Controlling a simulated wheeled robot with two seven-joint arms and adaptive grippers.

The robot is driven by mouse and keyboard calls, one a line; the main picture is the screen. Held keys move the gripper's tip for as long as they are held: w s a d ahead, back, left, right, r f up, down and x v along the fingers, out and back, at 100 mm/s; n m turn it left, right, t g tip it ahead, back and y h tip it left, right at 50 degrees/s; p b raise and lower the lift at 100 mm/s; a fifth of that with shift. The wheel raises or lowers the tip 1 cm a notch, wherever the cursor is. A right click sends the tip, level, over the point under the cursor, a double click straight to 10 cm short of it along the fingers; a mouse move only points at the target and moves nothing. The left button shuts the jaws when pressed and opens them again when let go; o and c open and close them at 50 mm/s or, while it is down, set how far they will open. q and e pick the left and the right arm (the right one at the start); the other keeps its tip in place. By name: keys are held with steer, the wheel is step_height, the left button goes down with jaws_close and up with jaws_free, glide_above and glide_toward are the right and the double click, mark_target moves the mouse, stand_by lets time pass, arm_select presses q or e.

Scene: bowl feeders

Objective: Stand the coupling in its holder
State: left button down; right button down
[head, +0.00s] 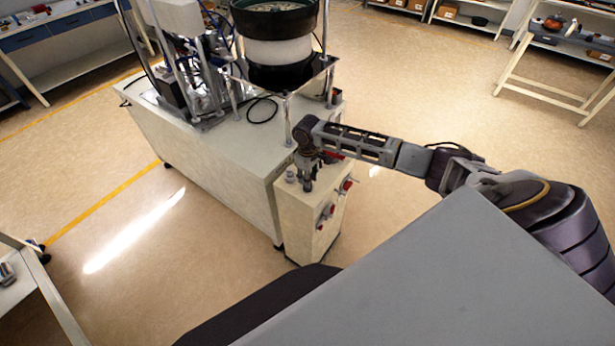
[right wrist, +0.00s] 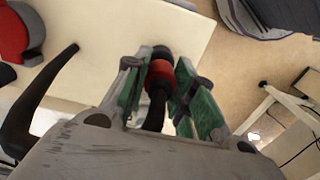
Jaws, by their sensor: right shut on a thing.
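The coupling (right wrist: 160,72), a black piece with a red band, shows in the right wrist view between the green-padded fingers of my right gripper (right wrist: 163,88). The gripper is shut on it. A dark length runs from the coupling back toward the palm. In the head view my right gripper (head: 308,182) points down over the top of a small cream cabinet (head: 305,222); the coupling is too small to make out there. I cannot pick out the holder for certain in either view. My left gripper is not in view.
A small grey round part (head: 290,177) stands on the cabinet top beside my gripper. Red knobs (head: 347,185) are on the cabinet's side. The cream machine bench (head: 215,160) with a bowl feeder (head: 276,25) adjoins it. The floor to the right is open.

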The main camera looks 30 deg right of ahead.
steer(key=shift+f, duration=0.85)
stand_by(1.0)
steer(key=c, duration=1.1)
jaws_free()
steer(key=shift+o, duration=1)
steer(key=shift+r, duration=0.1)
steer(key=shift+r+p, duration=1.2)
steer(key=shift+r, duration=2.3)
